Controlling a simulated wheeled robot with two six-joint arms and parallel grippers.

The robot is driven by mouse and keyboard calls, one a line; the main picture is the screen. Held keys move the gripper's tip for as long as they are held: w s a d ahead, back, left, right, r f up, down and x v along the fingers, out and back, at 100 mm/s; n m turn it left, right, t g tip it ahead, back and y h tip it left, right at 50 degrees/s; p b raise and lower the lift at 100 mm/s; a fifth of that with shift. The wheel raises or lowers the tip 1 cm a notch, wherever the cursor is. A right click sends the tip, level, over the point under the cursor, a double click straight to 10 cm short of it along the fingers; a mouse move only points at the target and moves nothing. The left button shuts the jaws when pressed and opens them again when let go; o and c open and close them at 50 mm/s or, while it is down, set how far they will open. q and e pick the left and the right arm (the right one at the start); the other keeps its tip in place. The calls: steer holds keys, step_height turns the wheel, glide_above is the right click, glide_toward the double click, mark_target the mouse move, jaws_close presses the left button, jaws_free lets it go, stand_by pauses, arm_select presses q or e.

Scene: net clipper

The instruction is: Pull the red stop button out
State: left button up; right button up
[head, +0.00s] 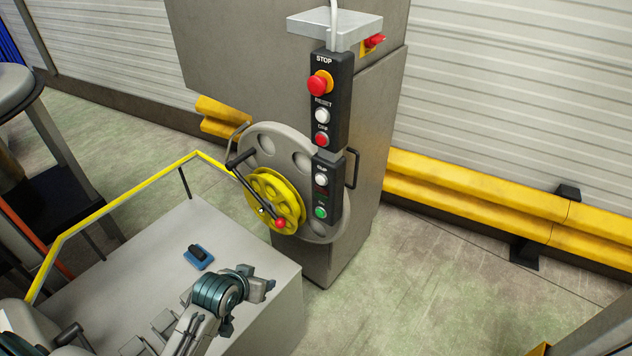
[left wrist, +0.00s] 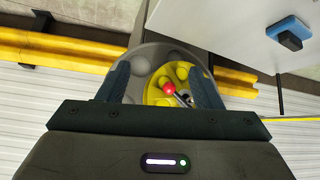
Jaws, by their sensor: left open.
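The red stop button (head: 320,83) is a round red cap on a yellow collar, near the top of the black control box (head: 340,104) under the word STOP. The box is on the grey machine cabinet. My left gripper (head: 262,284) is low in the head view, below and left of the button and well apart from it. In the left wrist view its two dark fingers (left wrist: 159,70) are spread with nothing between them. The stop button does not show in that view. My right gripper is not in view.
A grey handwheel with a yellow hub (head: 266,190) and a red-knobbed crank (head: 280,223) is left of the box. A lower box (head: 328,190) has a green button. A grey platform (head: 235,235) carries a small blue item (head: 199,257). Yellow guard rails (head: 470,190) line the wall.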

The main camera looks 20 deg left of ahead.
arm_select(q)
steer(key=w+d+r+t+h, duration=0.15)
steer(key=w+r, duration=0.25)
steer(key=r, duration=0.4)
steer(key=w+r+t, duration=0.3)
steer(key=w+r, duration=0.2)
steer(key=r, duration=0.4)
steer(key=m+t+h+p, duration=0.1)
steer(key=t+h+p, duration=0.1)
steer(key=t+h, duration=0.25)
glide_toward(314, 87)
steer(key=p+x, duration=0.4)
steer(key=x, duration=0.4)
steer(key=shift+w+d+r, duration=0.1)
steer(key=shift+w, duration=0.1)
steer(key=shift+w+d, duration=0.15)
steer(key=shift+w, duration=0.4)
